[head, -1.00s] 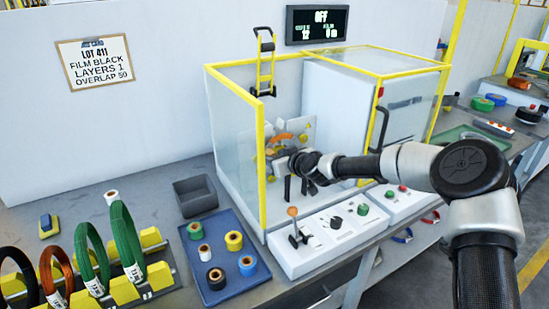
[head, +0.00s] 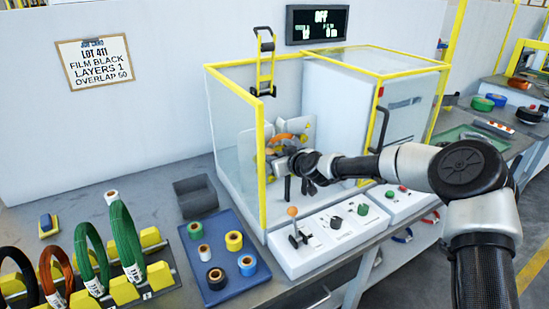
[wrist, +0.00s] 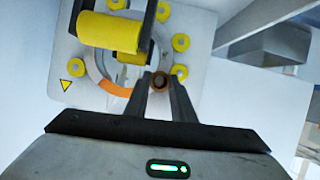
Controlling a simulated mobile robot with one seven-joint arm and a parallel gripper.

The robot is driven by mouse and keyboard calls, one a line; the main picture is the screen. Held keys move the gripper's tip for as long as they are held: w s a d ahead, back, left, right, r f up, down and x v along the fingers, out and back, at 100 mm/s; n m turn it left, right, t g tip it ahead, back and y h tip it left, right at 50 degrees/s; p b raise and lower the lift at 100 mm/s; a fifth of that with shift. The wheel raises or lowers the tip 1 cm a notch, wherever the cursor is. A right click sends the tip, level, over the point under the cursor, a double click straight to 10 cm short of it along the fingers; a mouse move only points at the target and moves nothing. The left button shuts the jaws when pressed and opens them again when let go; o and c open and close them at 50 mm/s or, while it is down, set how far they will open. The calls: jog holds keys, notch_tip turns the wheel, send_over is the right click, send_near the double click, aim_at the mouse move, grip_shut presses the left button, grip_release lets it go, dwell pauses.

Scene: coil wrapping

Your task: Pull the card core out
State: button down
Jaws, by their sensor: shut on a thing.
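In the wrist view the brown end of the card core (wrist: 159,82) shows as a small round tube between my fingertips. My gripper (wrist: 160,88) is shut on it, in front of the machine's face plate. The core's length behind the fingers is hidden. A ring (wrist: 115,88) with an orange section lies behind it, and a yellow roll (wrist: 110,32) is above left. In the head view my gripper (head: 297,188) is inside the yellow-framed enclosure, and the core is too small to make out there.
Yellow posts (head: 262,160) and clear panels stand close around my arm. A control box (head: 318,232) with a lever is in front. A blue tray (head: 222,284) with several rolls and an empty grey bin (head: 195,197) lie to the left. The display (head: 317,24) reads OFF.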

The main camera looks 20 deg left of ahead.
jog(key=s+d+b, duration=0.2)
jog(key=s+d, duration=0.2)
jog(key=d, duration=0.1)
jog(key=shift+s+d+b, duration=0.15)
jog(key=shift+s+b, duration=0.15)
dwell(1.0)
